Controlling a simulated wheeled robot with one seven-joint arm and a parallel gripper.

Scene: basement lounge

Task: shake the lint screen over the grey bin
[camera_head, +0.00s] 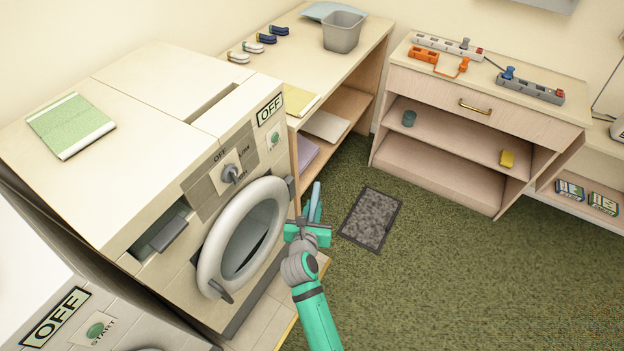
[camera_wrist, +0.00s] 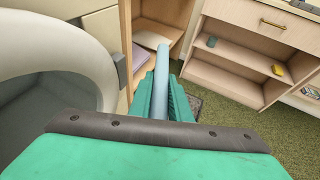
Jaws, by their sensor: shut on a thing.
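A flat green panel with pale end strips (camera_head: 70,125), which looks like the lint screen, lies on top of the front-loading machine, at the left. The grey bin (camera_head: 343,32) stands open and upright on the far counter. My gripper (camera_head: 312,222) is beside the machine's round door, low and away from both the panel and the bin. It is shut on a slim pale blue-grey bar (camera_head: 315,198). The bar also shows between my fingers in the wrist view (camera_wrist: 162,68). I cannot tell what the bar is; its lower part is hidden.
The machine (camera_head: 150,90) reads OFF, with its round door (camera_head: 212,262) just left of my gripper. A wooden shelf unit with power strips (camera_head: 480,115) stands at the back right. A dark mat (camera_head: 371,220) lies on the green carpet, which is clear at right.

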